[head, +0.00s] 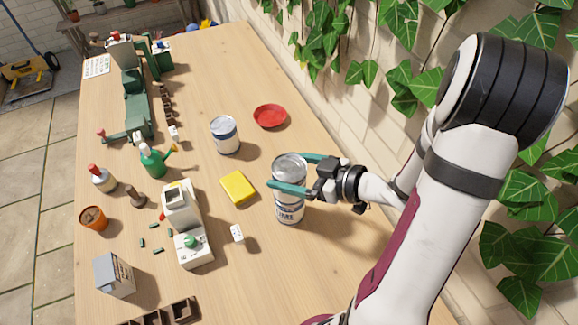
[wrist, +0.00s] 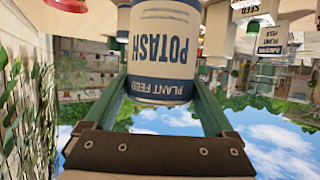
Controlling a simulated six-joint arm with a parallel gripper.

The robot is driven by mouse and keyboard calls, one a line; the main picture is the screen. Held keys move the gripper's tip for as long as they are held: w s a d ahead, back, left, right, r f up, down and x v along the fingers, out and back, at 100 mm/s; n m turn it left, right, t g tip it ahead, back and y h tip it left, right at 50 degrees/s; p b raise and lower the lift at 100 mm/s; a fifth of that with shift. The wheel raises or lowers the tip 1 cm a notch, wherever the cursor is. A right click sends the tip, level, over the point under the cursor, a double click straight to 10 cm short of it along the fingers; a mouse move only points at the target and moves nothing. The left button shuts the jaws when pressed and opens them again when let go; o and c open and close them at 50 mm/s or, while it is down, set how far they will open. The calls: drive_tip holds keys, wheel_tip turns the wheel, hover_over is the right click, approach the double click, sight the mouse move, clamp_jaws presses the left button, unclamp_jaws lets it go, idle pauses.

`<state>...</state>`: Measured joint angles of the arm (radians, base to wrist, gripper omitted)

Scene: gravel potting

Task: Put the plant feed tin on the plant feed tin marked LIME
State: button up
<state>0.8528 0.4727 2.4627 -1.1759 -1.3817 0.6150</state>
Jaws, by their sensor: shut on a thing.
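My gripper (head: 279,171) is shut on a plant feed tin (head: 289,168) with a silvery lid. In the wrist view this tin (wrist: 165,50) fills the space between the fingers, and its upside-down label reads POTASH. The tin marked LIME (head: 289,212) stands upright on the table directly below it in the head view. Its top is hidden by the held tin and fingers, so I cannot tell whether the two tins touch. The held tin looks about upright.
Another blue-and-white tin (head: 225,135) stands to the left, near a red saucer (head: 270,116). A yellow sponge-like block (head: 238,187) and a white machine (head: 187,225) lie left of the LIME tin. A carton (head: 113,275) stands at the front left. The ivy wall is at right.

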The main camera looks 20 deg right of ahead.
drive_tip(key=shift+f, duration=0.1)
drive_tip(key=o, duration=1.5)
